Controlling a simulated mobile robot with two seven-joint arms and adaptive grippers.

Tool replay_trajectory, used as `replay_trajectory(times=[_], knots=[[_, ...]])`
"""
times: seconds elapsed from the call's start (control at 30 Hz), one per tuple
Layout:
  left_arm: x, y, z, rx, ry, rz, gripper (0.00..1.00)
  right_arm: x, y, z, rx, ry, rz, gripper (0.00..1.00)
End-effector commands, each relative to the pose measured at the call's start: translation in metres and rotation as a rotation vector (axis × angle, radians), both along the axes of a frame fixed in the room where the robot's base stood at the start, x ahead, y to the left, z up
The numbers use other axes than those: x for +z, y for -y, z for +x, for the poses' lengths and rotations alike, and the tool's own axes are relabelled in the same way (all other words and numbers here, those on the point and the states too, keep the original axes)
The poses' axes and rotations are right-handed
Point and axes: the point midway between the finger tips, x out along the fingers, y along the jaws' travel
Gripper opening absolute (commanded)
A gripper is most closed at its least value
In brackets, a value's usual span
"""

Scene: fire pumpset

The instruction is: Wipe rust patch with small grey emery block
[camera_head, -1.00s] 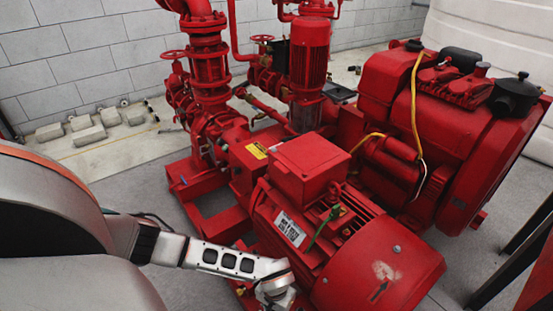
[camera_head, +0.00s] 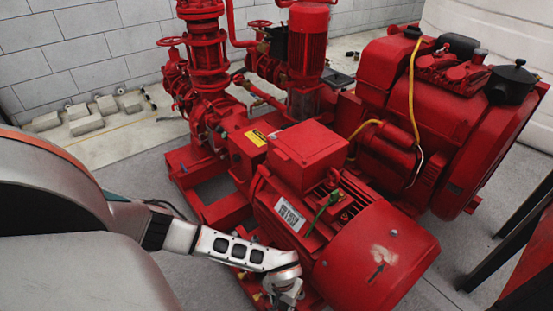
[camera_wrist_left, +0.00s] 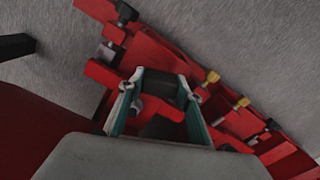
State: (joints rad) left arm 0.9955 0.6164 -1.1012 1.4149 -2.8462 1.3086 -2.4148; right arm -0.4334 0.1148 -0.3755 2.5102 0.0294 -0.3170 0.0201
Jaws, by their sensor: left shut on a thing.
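The red motor (camera_head: 305,215) lies in the middle of the pumpset in the head view. A pale, worn patch (camera_head: 384,254) shows on its rounded end cover, beside a dark arrow mark. My left gripper (camera_head: 284,298) is low at the picture's bottom edge, left of the end cover and apart from the patch; its fingertips are hard to see there. In the left wrist view, the left gripper (camera_wrist_left: 160,103) is shut on a small dark grey block (camera_wrist_left: 160,84), held between its two teal-edged fingers. My right gripper is not in view.
A red engine (camera_head: 425,120) with a yellow cable stands behind the motor. Red pipes and valves (camera_head: 207,60) rise at the back. Dark table-like legs (camera_head: 505,245) stand at the right. Grey blocks (camera_head: 86,124) lie by the wall. Grey floor is free right of the motor.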

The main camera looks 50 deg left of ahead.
Motion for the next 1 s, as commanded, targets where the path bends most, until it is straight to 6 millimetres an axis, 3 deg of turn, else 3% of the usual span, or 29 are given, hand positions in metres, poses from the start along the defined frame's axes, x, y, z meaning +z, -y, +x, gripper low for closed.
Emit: replay_trajectory(times=[0.37, 0.8, 1.0], knots=[[0.000, 0.013, 0.000, 0.000, 0.001, 0.000, 0.17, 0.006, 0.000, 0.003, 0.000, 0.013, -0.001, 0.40], [-0.002, 0.045, -0.003, 0.000, 0.002, 0.001, 0.17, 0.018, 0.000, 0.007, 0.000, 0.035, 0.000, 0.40], [-0.005, 0.045, -0.002, 0.000, 0.003, 0.002, 0.17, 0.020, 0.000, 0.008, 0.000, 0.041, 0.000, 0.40]])
